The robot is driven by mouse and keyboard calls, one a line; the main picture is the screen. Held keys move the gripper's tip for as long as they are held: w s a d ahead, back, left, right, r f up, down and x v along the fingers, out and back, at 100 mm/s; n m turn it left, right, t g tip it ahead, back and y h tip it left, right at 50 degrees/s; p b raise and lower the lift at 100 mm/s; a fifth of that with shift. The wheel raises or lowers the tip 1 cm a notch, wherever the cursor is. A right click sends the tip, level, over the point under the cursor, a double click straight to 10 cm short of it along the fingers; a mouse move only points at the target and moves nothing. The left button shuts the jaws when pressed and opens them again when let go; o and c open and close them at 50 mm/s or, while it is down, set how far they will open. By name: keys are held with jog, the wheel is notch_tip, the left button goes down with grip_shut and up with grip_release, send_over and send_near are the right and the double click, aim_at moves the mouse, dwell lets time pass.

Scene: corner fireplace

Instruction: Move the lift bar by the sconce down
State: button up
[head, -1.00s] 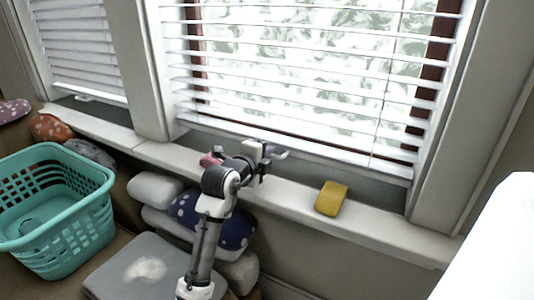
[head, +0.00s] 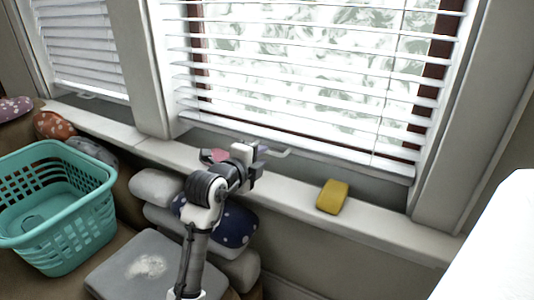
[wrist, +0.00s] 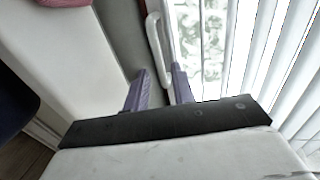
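A white lift bar (wrist: 155,48), a bent handle, sticks out below the bottom edge of the large window's blind (head: 310,80). In the head view the lift bar (head: 277,152) is just right of my gripper (head: 262,152). In the wrist view my gripper (wrist: 161,82) is open, its two purple fingers apart. The lift bar's near end lies just beyond the fingertips, roughly in line with the gap; I cannot tell whether they touch. No sconce shows in these views.
A white sill (head: 290,196) runs below the windows, with a yellow block (head: 332,196) and a pink thing (head: 215,156) on it. A second blind (head: 85,50) hangs at left. A teal basket (head: 60,240) and several cushions (head: 235,226) sit below.

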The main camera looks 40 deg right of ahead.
jog(key=v, duration=0.9)
jog(key=shift+d, duration=0.1)
jog(key=shift+c, duration=0.4)
